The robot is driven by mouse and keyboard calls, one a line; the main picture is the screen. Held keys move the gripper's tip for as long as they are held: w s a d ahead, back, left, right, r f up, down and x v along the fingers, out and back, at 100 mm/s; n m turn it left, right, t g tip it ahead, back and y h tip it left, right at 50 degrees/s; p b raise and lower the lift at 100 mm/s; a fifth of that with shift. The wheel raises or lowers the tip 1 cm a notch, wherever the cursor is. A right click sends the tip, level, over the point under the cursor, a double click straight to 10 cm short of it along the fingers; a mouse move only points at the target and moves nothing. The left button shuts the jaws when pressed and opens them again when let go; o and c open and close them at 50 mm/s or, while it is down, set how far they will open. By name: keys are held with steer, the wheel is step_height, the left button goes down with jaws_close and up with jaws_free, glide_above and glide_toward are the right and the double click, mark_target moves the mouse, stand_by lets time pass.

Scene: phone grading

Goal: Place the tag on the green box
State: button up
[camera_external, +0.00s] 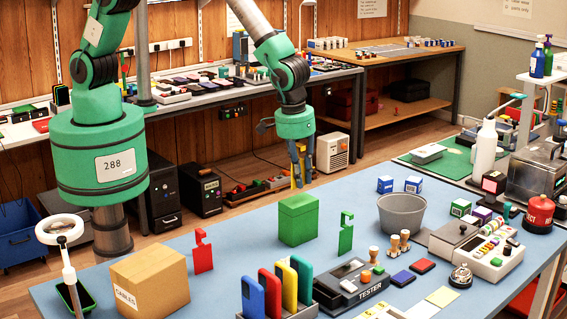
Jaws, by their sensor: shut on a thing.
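The green box (298,222) stands closed on the blue tabletop, near its far edge. My gripper (301,178) is above and behind the box in the picture, pointing down. It is shut on a narrow yellow thing (297,170), which looks like a tag; the fingers partly hide it. It is apart from the box. A red hook-topped tag (203,251) stands left of the box. A green hook-topped tag (346,233) stands just right of the box.
A cardboard box marked CABLES (150,282) is at front left. A rack of coloured phones (277,290) and a tester (350,285) are in front. A grey bucket (402,214) stands right of the green tag. Blue tabletop is clear between the red tag and the green box.

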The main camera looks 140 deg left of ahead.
mark_target(297, 145)
steer(key=shift+f, duration=1.75)
steer(key=shift+f, duration=0.15)
steer(key=o, duration=0.9)
steer(key=r, duration=0.4)
steer(key=d+r, duration=0.1)
steer(key=r, duration=0.7)
steer(key=shift+s+d+r, duration=0.15)
steer(key=shift+s+d, duration=0.05)
steer(key=shift+d, duration=0.05)
steer(key=shift+r, duration=0.1)
